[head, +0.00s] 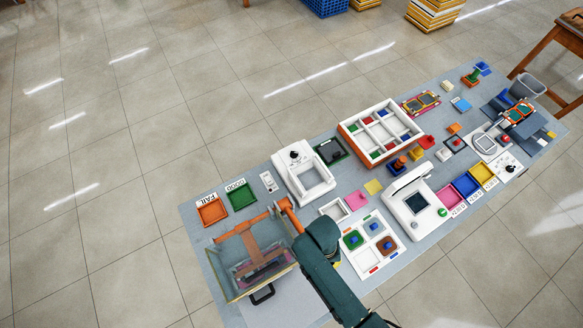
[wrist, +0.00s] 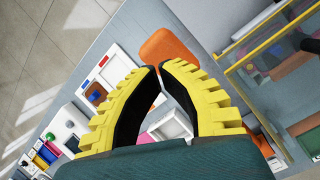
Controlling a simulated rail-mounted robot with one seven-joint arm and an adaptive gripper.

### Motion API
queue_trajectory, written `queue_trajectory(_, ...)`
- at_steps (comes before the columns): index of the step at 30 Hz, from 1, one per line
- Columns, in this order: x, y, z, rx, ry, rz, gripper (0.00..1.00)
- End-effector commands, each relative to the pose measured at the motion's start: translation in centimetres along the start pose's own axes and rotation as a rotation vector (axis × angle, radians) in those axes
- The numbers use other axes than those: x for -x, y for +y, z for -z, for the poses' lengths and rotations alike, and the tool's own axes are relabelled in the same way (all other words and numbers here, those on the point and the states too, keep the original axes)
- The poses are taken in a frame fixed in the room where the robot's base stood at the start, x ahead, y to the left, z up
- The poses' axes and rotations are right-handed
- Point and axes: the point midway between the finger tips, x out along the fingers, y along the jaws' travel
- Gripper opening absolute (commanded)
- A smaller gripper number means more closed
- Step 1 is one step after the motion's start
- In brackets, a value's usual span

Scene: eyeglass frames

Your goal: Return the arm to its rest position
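My gripper (wrist: 160,69) shows in the wrist view as two curved yellow fingers with black inner pads. Their tips come together at the far end, with nothing seen between them, and a gap shows lower down between the bowed fingers. In the head view my dark green arm (head: 320,236) reaches up from the bottom edge over the front left part of the table, and the fingers cannot be made out there. An orange piece (wrist: 168,47) lies just beyond the fingertips in the wrist view; I cannot tell if they touch.
A clear-walled box with a yellowish frame (head: 237,294) stands left of my arm. The crowded grey-blue table (head: 205,245) holds a white machine (head: 289,168), a compartment tray (head: 351,131), a four-part tray (head: 363,264), a screen device (head: 398,211) and orange and green trays (head: 211,212). Open floor lies left.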

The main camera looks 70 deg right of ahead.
Motion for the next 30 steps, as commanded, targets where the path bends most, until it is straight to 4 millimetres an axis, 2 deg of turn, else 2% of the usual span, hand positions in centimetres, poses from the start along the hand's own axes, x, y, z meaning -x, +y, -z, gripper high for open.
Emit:
queue_trajectory(13, 0.0, -0.1, 0.0, 0.006, 0.001, -0.001, 0.00)
queue_trajectory(14, 0.1, -0.5, 0.0, 0.020, 0.007, -0.003, 0.00)
queue_trajectory(17, 2.7, -4.2, 1.6, 0.100, 0.072, 0.016, 0.00)
queue_trajectory(20, 7.9, -9.6, 3.5, 0.189, 0.196, 0.088, 0.00)
queue_trajectory(21, 10.4, -11.9, 4.0, 0.225, 0.255, 0.130, 0.00)
queue_trajectory(23, 14.2, -15.2, 4.5, 0.278, 0.345, 0.199, 0.00)
queue_trajectory(24, 16.9, -17.3, 4.6, 0.316, 0.407, 0.248, 0.00)
queue_trajectory(26, 21.0, -20.3, 4.4, 0.375, 0.500, 0.325, 0.00)
queue_trajectory(27, 23.9, -22.1, 4.1, 0.414, 0.563, 0.379, 0.00)
queue_trajectory(29, 28.3, -24.6, 3.2, 0.474, 0.660, 0.462, 0.00)
queue_trajectory(30, 31.3, -26.0, 2.5, 0.512, 0.725, 0.518, 0.00)
